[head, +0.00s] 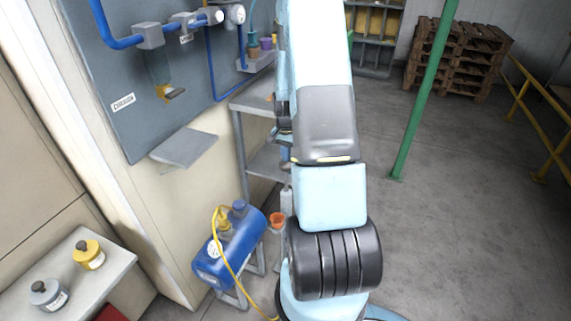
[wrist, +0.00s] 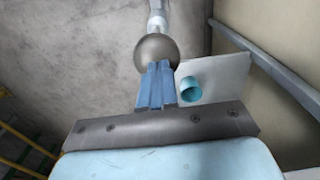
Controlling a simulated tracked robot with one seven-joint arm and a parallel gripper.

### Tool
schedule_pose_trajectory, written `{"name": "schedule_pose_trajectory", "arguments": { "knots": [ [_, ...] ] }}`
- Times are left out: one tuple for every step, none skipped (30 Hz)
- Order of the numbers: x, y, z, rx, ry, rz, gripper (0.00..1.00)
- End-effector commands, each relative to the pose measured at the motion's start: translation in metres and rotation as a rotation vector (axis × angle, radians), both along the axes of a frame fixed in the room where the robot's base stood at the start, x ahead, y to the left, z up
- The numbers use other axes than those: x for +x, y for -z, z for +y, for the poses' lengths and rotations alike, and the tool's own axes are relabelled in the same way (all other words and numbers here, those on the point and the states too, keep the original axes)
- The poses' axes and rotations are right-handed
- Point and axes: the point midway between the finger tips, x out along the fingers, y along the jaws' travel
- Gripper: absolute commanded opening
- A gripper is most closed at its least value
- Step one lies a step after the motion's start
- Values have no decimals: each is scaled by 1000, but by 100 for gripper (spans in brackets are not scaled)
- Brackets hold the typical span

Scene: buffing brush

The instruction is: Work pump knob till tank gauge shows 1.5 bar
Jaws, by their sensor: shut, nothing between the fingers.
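The blue tank (head: 238,240) stands on a grey frame at the lower middle of the head view. A round white gauge (head: 214,248) is on its near end; its reading is too small to make out. In the wrist view a round grey knob (wrist: 157,48) on a pale rod (wrist: 157,19) lies just beyond the fingertips. My gripper (wrist: 157,68) is shut and empty, its blue fingers together and lined up with the knob. I cannot tell whether the fingertips touch it. In the head view my arm hides most of this area.
A yellow hose (head: 229,262) runs from the tank to the floor. Shelving (head: 262,95) stands behind it, and an orange cup (head: 277,219) beside it. A green post (head: 424,88) rises at the right. The floor (head: 470,220) right of my arm is clear.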

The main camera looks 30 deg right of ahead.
Motion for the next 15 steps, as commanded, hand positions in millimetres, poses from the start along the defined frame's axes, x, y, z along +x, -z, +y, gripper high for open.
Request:
{"name": "schedule_pose_trajectory", "arguments": {
  "knots": [
    [1, -11, -1, -2, 1, -4, 0],
    [1, -16, -1, -2, 2, -4, 0],
    [1, -23, -1, -3, 2, -4, 0],
    [1, -29, -1, -3, 2, -4, 0],
    [1, -34, -1, -2, 1, -4, 0],
    [1, -41, -1, -3, 1, -4, 0],
    [1, -46, -1, -3, 0, -4, 0],
    [1, -50, -1, -3, -1, -4, 0],
    [1, -56, 0, -2, -1, -4, 0],
    [1, -60, 0, -2, -1, -4, 0],
    [1, -64, 0, -2, -1, -4, 0],
    [1, -69, 0, -2, -1, -4, 0],
    [1, -72, 0, -1, -1, -3, 0],
    [1, -74, 0, -2, -1, -2, 0],
    [1, -78, 0, -1, 0, -3, 0]
  ]
}}
